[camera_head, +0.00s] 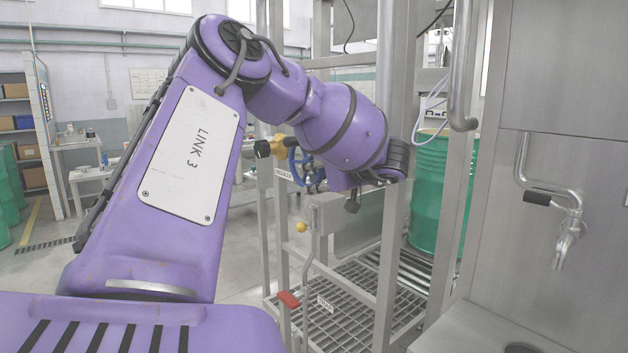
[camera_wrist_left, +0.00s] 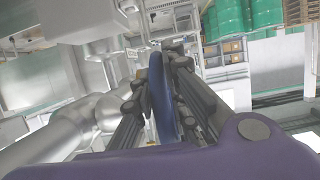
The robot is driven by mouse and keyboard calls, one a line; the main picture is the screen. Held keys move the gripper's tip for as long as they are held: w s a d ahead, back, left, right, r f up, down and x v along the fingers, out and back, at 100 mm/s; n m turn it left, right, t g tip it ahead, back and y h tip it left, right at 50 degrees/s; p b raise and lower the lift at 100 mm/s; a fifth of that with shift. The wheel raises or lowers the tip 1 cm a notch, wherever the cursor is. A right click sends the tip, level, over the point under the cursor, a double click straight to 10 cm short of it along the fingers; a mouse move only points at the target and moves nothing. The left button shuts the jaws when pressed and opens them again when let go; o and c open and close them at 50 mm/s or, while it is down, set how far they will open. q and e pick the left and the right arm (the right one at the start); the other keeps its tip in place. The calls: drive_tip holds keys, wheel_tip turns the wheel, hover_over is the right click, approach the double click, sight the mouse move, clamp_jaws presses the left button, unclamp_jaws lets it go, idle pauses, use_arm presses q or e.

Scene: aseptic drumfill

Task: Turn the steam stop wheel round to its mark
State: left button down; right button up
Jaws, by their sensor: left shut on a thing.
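The steam stop wheel is a blue handwheel (camera_head: 293,166) beside a yellow fitting (camera_head: 279,146) on the pipework, in the middle of the head view. My purple left arm reaches across to it and hides part of it. In the left wrist view the wheel's rim (camera_wrist_left: 160,94) stands edge-on between the two dark fingers of my left gripper (camera_wrist_left: 161,68). The gripper is shut on the rim. In the head view the fingers are small and mostly hidden by the wrist. I cannot make out the wheel's mark. My right gripper is not in view.
Steel frame posts (camera_head: 393,150) stand close to the left wrist. A green drum (camera_head: 436,190) is behind them. A grated floor (camera_head: 345,310), a red-handled lever (camera_head: 289,299) and a yellow knob (camera_head: 301,227) are below. A steel cabinet with a tap (camera_head: 567,238) fills the right.

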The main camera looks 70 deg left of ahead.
use_arm(q)
drive_tip(key=shift+r, duration=0.1)
drive_tip(key=c, duration=1.7)
unclamp_jaws()
drive_tip(key=shift+c, duration=0.2)
drive_tip(key=v, duration=1.2)
